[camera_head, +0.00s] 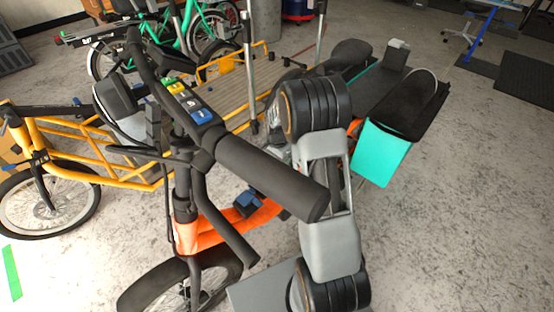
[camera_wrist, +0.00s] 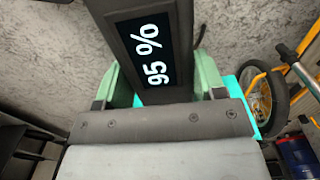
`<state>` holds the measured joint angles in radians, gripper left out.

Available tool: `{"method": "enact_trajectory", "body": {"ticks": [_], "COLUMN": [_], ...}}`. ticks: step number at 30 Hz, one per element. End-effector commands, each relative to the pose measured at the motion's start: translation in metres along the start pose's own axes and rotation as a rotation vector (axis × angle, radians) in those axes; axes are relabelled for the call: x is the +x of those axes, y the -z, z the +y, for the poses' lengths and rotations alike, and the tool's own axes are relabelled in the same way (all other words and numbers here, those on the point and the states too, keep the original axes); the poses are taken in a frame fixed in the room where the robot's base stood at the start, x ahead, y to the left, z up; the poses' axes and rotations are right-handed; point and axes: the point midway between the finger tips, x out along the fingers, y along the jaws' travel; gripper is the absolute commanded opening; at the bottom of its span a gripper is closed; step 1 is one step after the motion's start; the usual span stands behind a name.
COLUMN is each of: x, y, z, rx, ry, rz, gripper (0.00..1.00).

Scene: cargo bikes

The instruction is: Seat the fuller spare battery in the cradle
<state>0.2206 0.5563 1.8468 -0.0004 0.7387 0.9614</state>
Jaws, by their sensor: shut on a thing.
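A dark battery (camera_wrist: 140,22) with a lit display reading 95 % fills the upper middle of the wrist view. My gripper (camera_wrist: 160,88) is shut on it, with a green finger on each side. The far end of the battery runs out of the top of the wrist view. In the head view my arm stands in front of the middle of the scene, and I cannot make out the gripper or the held battery there. I cannot identify the cradle or another spare battery with certainty in either view.
An orange-framed bike with a dark handlebar (camera_head: 270,178) stands close in front. A teal box (camera_head: 382,153) hangs at the right beside a black rack. A yellow cargo bike (camera_head: 105,170) stands left. Grey floor (camera_head: 470,220) is clear at the right.

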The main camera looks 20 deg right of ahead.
Motion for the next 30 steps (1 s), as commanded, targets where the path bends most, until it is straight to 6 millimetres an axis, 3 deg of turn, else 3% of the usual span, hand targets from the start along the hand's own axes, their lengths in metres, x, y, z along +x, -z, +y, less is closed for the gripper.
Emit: {"method": "enact_trajectory", "body": {"ticks": [30], "x": [0.020], "y": [0.001], "z": [-0.001], "rx": [0.000], "ry": [0.004], "rz": [0.003], "gripper": [0.00]}}
